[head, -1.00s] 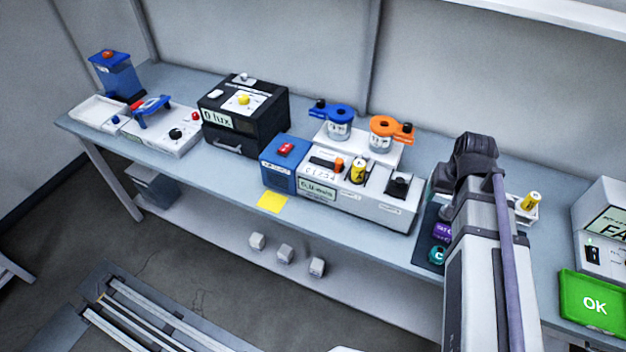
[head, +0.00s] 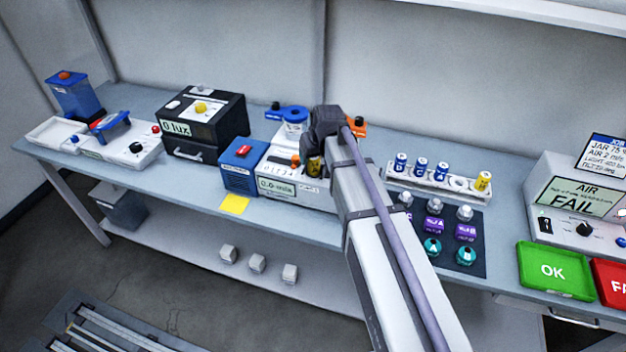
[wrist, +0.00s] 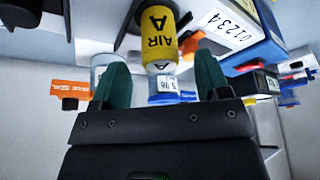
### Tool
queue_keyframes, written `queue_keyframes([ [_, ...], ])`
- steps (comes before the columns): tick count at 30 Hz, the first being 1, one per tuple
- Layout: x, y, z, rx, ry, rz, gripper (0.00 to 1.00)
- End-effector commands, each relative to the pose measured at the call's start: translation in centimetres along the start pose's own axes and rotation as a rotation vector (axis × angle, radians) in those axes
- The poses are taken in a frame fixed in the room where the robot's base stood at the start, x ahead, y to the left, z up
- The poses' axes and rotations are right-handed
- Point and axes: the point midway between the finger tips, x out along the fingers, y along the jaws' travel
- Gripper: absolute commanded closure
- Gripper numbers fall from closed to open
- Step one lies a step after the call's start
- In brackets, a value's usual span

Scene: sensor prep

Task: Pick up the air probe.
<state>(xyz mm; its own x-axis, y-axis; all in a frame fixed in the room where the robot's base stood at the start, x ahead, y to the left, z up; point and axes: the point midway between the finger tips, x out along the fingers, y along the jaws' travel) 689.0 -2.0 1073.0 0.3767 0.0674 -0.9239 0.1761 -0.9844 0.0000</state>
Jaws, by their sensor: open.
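The yellow air probe marked AIR A (wrist: 160,30) shows in the wrist view at the top middle. In the head view the yellow probe (head: 315,166) stands in the white meter station (head: 322,200), partly hidden by my gripper (head: 326,128). In the wrist view my gripper (wrist: 158,64) is open, its two green fingers on either side of the probe's end with gaps. The fingers are not closed on it. Another yellow probe (head: 483,181) stands in the white rack (head: 398,178); its label is too small to read.
Jars with blue (head: 294,114) and orange (head: 357,127) lids stand behind the station. A blue box (head: 240,170) adjoins its left side. A dark mat (head: 478,219) with purple and teal pieces lies right of my arm. Green (head: 555,270) and red (head: 612,280) trays are at the right.

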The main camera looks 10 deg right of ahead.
Motion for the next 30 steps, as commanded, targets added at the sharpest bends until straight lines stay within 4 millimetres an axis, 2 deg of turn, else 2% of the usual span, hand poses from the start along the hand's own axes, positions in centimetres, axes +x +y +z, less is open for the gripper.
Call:
queue_keyframes([
  [2,0.6,0.0,0.1,0.0,0.0,0.0,0.31],
  [9,5.2,0.0,0.5,0.0,0.0,0.0,0.31],
  [16,4.9,0.0,0.3,0.0,-0.001,0.0,0.31],
  [30,4.9,0.0,0.3,0.0,-0.001,0.0,0.75],
])
